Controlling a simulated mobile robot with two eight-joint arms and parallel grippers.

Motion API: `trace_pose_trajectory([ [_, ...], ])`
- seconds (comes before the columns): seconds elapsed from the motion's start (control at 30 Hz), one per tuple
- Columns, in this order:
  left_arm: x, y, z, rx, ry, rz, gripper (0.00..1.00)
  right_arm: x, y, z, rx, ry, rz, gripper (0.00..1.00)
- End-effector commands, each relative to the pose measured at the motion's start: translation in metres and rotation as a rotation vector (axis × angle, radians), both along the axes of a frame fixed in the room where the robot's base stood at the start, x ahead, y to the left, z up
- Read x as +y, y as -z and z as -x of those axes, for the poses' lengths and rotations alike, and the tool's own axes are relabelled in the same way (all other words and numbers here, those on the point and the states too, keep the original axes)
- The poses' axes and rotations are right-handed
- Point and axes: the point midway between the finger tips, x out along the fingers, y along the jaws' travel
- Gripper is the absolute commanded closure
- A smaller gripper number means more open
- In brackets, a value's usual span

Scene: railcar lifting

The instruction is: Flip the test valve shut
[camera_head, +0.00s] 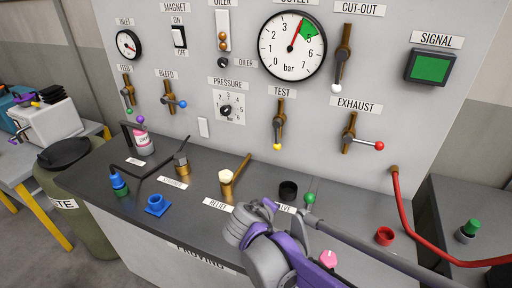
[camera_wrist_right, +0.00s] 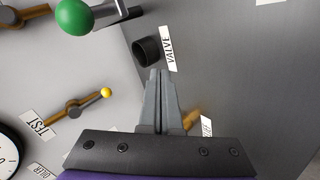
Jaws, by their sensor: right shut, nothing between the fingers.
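The test valve (camera_head: 278,125) is on the upright panel under its TEST label, right of the PRESSURE dial. Its brass body is vertical. Its short lever points down, in line with the body, and ends in a yellow knob (camera_head: 277,147). The valve also shows at the left of the right wrist view (camera_wrist_right: 76,107). My right gripper (camera_head: 272,205) is over the counter, below and in front of the valve and clear of it. In the right wrist view its fingers (camera_wrist_right: 155,75) are together and empty, pointing toward a black socket and VALVE label. My left gripper is not in view.
The exhaust valve (camera_head: 349,134), with a red knob, is right of the test valve. A green knob (camera_head: 310,198) stands close to my right gripper. A black socket (camera_head: 288,190) and a brass fitting (camera_head: 227,186) are on the counter. A red hose (camera_head: 405,215) hangs at right.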

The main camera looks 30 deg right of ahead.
Motion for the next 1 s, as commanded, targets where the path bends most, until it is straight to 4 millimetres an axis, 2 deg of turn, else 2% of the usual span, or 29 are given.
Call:
trace_pose_trajectory([
  [0.03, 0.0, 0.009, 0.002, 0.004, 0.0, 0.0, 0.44, -0.004, -0.001, -0.022, -0.004, -0.016, 0.081, 1.0],
  [0.2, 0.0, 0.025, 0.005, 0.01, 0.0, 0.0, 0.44, -0.01, -0.025, -0.088, -0.04, -0.06, 0.368, 1.0],
  [0.3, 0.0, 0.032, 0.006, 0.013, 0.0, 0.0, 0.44, -0.005, -0.036, -0.121, -0.067, -0.084, 0.515, 1.0],
  [0.43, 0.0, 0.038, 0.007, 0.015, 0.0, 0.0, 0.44, 0.003, -0.047, -0.152, -0.099, -0.107, 0.657, 1.0],
  [0.6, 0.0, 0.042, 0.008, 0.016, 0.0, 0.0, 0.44, 0.013, -0.055, -0.171, -0.122, -0.123, 0.753, 1.0],
  [1.0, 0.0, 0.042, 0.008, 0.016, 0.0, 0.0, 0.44, 0.013, -0.057, -0.174, -0.126, -0.125, 0.77, 1.0],
])
